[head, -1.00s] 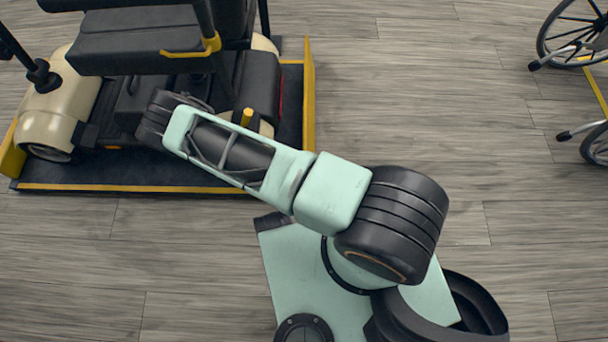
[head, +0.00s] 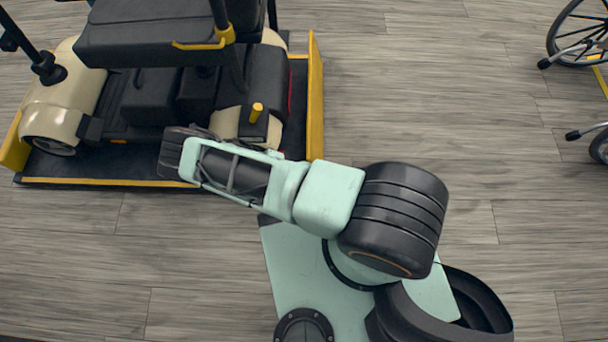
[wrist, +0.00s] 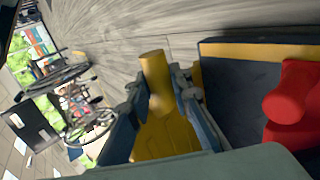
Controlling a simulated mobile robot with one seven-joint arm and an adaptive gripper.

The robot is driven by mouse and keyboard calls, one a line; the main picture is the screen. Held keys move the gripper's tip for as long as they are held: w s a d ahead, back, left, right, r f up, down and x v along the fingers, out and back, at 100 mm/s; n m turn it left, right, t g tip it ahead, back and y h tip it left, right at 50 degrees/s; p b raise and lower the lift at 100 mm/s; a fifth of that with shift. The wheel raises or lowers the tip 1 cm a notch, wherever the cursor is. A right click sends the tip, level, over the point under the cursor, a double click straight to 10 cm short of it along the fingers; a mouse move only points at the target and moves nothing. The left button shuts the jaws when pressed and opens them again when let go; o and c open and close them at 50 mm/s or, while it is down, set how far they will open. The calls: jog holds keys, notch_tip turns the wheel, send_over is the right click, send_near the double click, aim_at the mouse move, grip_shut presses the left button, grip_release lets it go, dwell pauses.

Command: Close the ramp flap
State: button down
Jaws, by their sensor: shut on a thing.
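The yellow ramp flap (head: 316,105) runs along the right side of the dark platform (head: 65,166). It shows as a narrow, steep strip from above; I cannot tell its exact angle. Its lower end is hidden behind my arm. In the wrist view, my gripper (wrist: 168,95) is shut on a yellow part with a rounded, handle-like end (wrist: 154,72), which looks like part of the flap. A wider yellow surface lies below it between the fingers. The head view hides my gripper under my arm.
A cream and black scooter (head: 62,95) stands on the platform, with a yellow peg (head: 257,112) at its rear. A red part (wrist: 288,105) is close to the right of my fingers. Bare floor (head: 430,90) lies between.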

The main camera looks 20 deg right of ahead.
jog(key=shift+w+a+f+y, duration=0.15)
jog(key=shift+a+f, duration=0.1)
jog(key=shift+a, duration=0.4)
jog(key=shift+a+f+y, duration=0.15)
jog(key=shift+a+f, duration=0.1)
jog(key=shift+a, duration=0.35)
jog(key=c, duration=1.7)
grip_release()
jog(key=shift+c, duration=0.2)
jog(key=v, duration=1.1)
jog(key=shift+r, duration=0.45)
jog(key=shift+a, duration=0.1)
